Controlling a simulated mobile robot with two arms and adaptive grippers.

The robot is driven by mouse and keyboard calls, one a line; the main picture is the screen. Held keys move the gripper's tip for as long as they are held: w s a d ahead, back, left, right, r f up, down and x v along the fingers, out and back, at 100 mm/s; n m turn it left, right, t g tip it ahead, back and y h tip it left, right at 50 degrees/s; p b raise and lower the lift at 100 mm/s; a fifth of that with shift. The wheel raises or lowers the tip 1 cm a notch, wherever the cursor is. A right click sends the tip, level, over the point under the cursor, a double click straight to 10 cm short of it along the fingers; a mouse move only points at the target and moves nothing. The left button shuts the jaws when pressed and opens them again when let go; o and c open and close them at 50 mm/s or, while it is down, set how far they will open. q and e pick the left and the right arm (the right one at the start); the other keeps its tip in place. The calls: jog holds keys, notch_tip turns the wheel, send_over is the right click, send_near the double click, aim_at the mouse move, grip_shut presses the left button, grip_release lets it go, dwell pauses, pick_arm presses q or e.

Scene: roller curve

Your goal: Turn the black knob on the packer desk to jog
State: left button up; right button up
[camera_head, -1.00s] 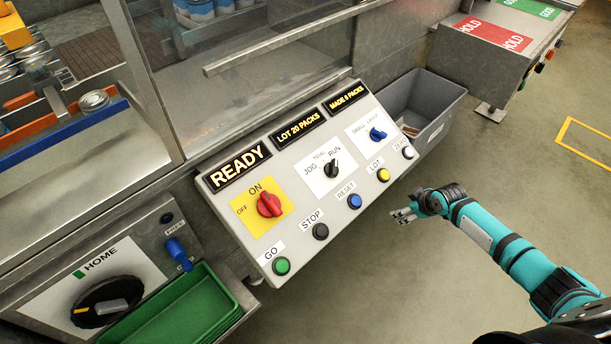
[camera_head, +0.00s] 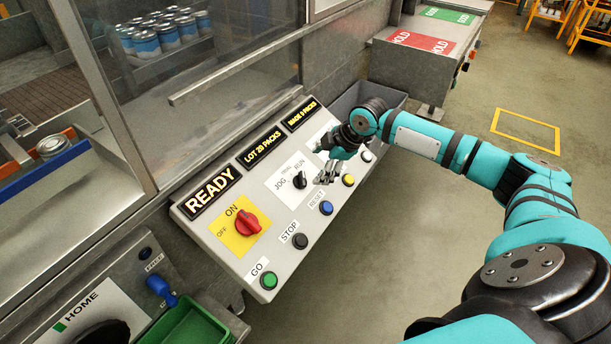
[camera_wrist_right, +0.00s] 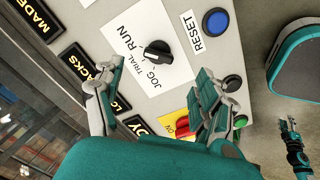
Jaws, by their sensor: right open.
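The black knob (camera_head: 299,180) sits on a white plate marked JOG, TRIAL and RUN on the sloped packer desk (camera_head: 222,250). In the right wrist view the knob (camera_wrist_right: 157,52) stands just beyond the fingers, with its light mark towards the RUN and TRIAL side; the exact setting is unclear. My right gripper (camera_head: 328,171) is open and empty, over the desk just right of the knob. In the right wrist view its fingers (camera_wrist_right: 157,92) are spread apart, and no contact with the knob shows. My left gripper (camera_wrist_right: 287,123) appears small at the right edge, its jaws too small to read.
The red ON/OFF switch (camera_head: 247,223) is left of the knob. The STOP button (camera_head: 300,242), blue RESET button (camera_head: 326,208) and yellow button (camera_head: 348,180) line the front edge. A grey bin (camera_head: 385,95) stands behind the desk's right end. A clear guard is behind the displays.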

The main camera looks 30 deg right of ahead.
aim_at(302, 180)
pick_arm(q)
jog(key=shift+s+a+r+p, duration=0.45)
jog(key=shift+a+r, duration=0.1)
jog(key=shift+a, duration=0.1)
pick_arm(e)
jog(key=x, duration=0.9)
jog(key=c, duration=1.2)
pick_arm(q)
jog(key=shift+d, duration=0.1)
pick_arm(e)
jog(key=shift+o, duration=0.2)
